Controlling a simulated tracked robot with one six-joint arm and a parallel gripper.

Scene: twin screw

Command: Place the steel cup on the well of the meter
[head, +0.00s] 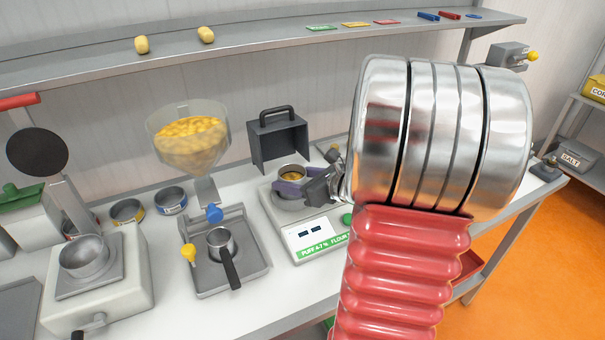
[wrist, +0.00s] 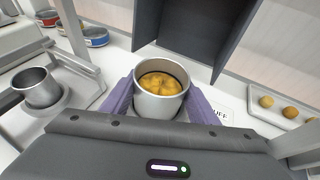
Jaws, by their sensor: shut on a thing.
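The steel cup (head: 292,170) holds yellow puffs and is upright over the meter (head: 318,243), a pale box with a small display and a green "PUFF 4-7 % FLOUR" label. My gripper (head: 289,188) has purple fingers shut on the cup, one on each side. In the wrist view the cup (wrist: 160,106) sits between the fingers (wrist: 158,98), its open top facing up. A round metal part of the meter shows just below the cup in the head view. I cannot tell whether the cup touches the well, as the fingers hide its base.
A dark open-fronted box (head: 278,141) stands behind the meter. To the left are a hopper of yellow pieces (head: 188,140) and a tray with a black-handled pan (head: 221,243). My arm hides the bench's right part. A small tray of round pieces (wrist: 287,108) lies right of the cup.

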